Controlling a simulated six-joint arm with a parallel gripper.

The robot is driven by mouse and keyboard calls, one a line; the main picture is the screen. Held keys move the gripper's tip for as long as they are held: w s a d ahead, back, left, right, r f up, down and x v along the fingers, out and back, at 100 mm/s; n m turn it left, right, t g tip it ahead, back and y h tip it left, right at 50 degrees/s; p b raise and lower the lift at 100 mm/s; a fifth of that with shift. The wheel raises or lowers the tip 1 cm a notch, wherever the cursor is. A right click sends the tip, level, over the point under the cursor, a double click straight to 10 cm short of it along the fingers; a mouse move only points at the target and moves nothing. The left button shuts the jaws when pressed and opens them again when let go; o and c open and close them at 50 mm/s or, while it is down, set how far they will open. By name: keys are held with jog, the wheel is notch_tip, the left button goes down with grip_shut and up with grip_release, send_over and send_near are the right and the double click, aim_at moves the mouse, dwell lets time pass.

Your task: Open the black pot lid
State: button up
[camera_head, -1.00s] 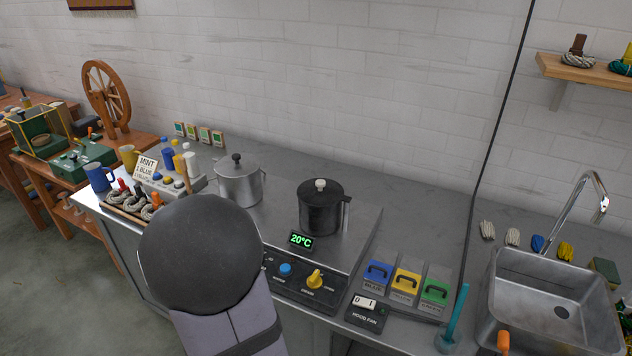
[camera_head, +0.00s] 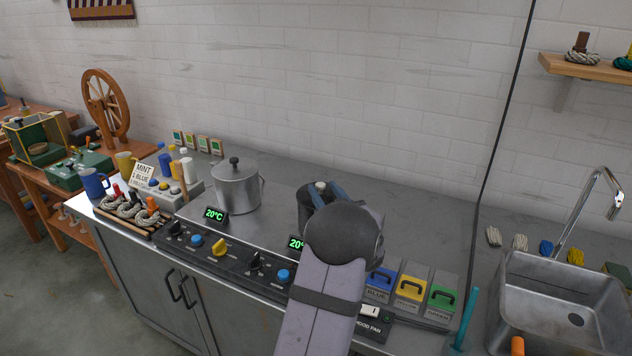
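The black pot (camera_head: 304,208) stands on the right side of the metal stovetop. My arm and gripper cover most of it. The pale knob (camera_head: 320,186) of its lid shows between the blue-grey fingers of my gripper (camera_head: 325,188). The fingers reach to either side of the knob, over the top of the pot. I cannot tell whether they touch the knob. The lid itself is mostly hidden, and I see no clear gap between it and the pot.
A silver lidded pot (camera_head: 236,188) stands to the left on the stove. The control panel (camera_head: 217,256) runs along the front. Colored boxes (camera_head: 411,290) and a sink (camera_head: 562,290) lie to the right. A dark cable hangs behind them.

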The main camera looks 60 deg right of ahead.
jog(key=shift+w+d+r, duration=0.1)
jog(key=shift+w+d, duration=0.3)
jog(key=shift+w, duration=0.05)
jog(key=shift+p+x, duration=1.05)
jog(key=shift+x, duration=2)
grip_shut()
